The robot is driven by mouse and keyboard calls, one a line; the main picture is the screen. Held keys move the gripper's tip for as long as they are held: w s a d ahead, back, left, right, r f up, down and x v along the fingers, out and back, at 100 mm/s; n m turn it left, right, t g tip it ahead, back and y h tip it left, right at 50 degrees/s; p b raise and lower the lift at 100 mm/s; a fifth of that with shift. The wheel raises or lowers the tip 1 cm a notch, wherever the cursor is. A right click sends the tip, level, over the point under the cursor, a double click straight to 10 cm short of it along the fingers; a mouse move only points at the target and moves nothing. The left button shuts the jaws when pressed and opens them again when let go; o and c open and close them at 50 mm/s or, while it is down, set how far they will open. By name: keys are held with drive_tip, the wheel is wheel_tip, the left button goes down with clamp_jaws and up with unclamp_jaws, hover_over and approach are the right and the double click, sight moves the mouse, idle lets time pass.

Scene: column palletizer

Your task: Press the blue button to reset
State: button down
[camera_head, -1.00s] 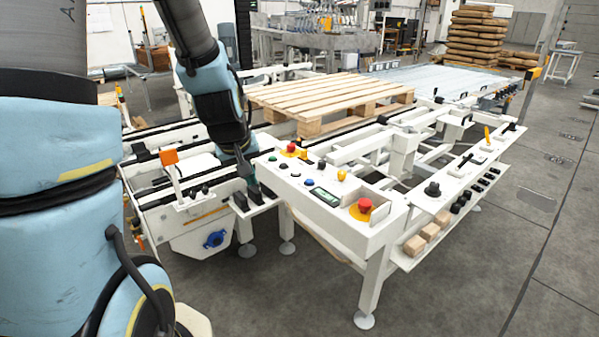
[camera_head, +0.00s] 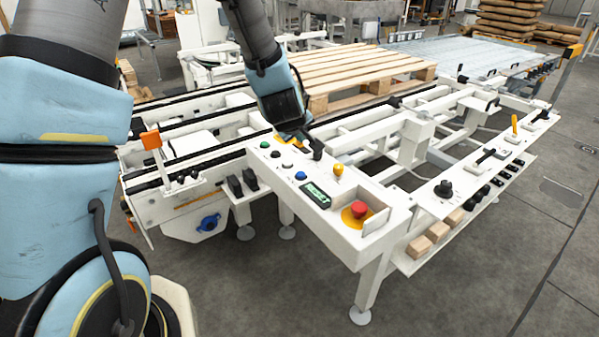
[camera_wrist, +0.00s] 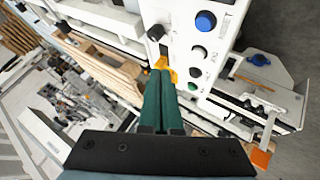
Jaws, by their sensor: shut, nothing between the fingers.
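The blue button (camera_head: 300,176) sits on the white control panel (camera_head: 342,240), in a row with green and dark buttons. It also shows in the wrist view (camera_wrist: 205,21), at the top right, unobstructed. Whether the tips touch the panel is unclear.
A red mushroom button (camera_head: 359,210), a yellow knob (camera_head: 338,170) and a small display (camera_head: 316,195) share the panel. A wooden pallet (camera_head: 365,68) lies on the conveyor behind. A side shelf (camera_head: 408,262) holds small wooden blocks.

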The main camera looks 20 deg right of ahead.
sight(301, 176)
wheel_tip(301, 176, down, 9)
drive_tip(key=b, duration=0.7)
drive_tip(key=shift+r, duration=0.1)
idle(1.9)
drive_tip(key=shift+f+b, duration=0.4)
drive_tip(key=shift+f+b, duration=0.4)
drive_tip(key=shift+f, duration=0.05)
idle(0.5)
drive_tip(key=shift+r, duration=0.1)
drive_tip(key=shift+r+p, duration=0.65)
drive_tip(key=shift+r, duration=0.15)
